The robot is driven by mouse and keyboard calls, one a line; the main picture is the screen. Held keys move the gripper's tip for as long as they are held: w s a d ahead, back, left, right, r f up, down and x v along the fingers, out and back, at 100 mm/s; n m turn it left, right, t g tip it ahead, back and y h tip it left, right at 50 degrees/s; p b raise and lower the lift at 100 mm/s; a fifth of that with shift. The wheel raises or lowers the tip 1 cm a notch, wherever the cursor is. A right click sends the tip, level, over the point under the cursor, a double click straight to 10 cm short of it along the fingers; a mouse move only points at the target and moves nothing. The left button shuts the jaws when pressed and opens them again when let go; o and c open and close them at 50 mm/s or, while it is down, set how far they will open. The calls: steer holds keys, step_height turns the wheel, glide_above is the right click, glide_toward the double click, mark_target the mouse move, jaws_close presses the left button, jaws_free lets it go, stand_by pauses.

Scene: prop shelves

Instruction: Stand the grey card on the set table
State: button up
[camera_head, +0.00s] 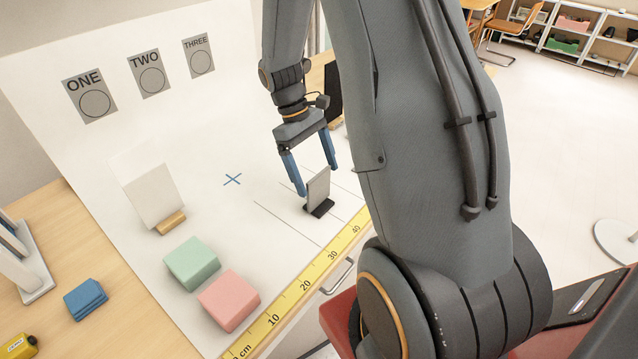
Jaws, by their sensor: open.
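The grey card (318,186) stands upright in a small black base (319,208) on the white-covered set table (215,215), near its front edge. My gripper (317,180) points down with its two blue fingers apart, one on each side of the card. The fingers look open around the card; I cannot tell whether either one touches it. Part of the area behind the card is hidden by my arm.
A white card in a wooden base (171,222), a green block (192,263) and a pink block (229,301) stand to the left. A yellow ruler (305,285) runs along the front edge. A blue cross (232,180) marks clear white surface.

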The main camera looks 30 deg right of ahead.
steer(key=b+v, duration=0.2)
steer(key=v, duration=0.6)
steer(key=s+a+f+m+t+y, duration=0.1)
steer(key=s+a+m+t, duration=0.3)
steer(key=s+a, duration=0.7)
steer(key=shift+s+a+f+t+y, duration=0.2)
steer(key=shift+s+f+t+y, duration=0.2)
steer(key=shift+t, duration=0.4)
